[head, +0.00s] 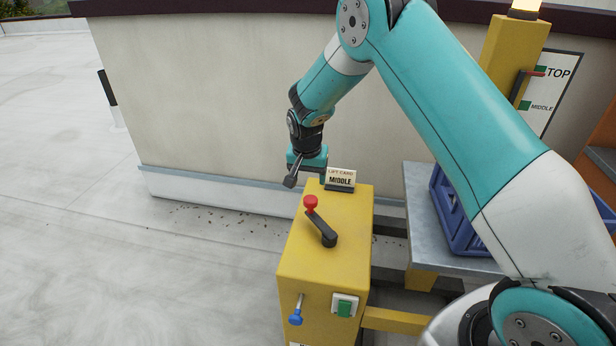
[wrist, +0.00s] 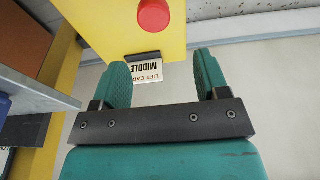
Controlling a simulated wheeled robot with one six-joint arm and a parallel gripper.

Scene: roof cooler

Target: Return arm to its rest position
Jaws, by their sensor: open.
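My arm is bent over the scene in the head view, and my gripper (head: 306,182) hangs just behind the yellow control box, near its back edge. In the wrist view my gripper (wrist: 160,75) has its two teal fingers spread apart with nothing between them. A card reading "LIFT CARD MIDDLE" (head: 341,178) stands on the back of the box top; it also shows beyond the fingertips in the wrist view (wrist: 149,70). A black lever with a red knob (head: 311,202) sits on the box top, apart from the gripper.
The yellow box (head: 350,225) has a blue-knobbed lever (head: 296,318) and a green button (head: 344,306) on its front. A grey platform (head: 420,215) with a blue crate (head: 455,222) stands at right. A signboard reads TOP and MIDDLE (head: 545,90). The roof floor (head: 90,230) at left is clear.

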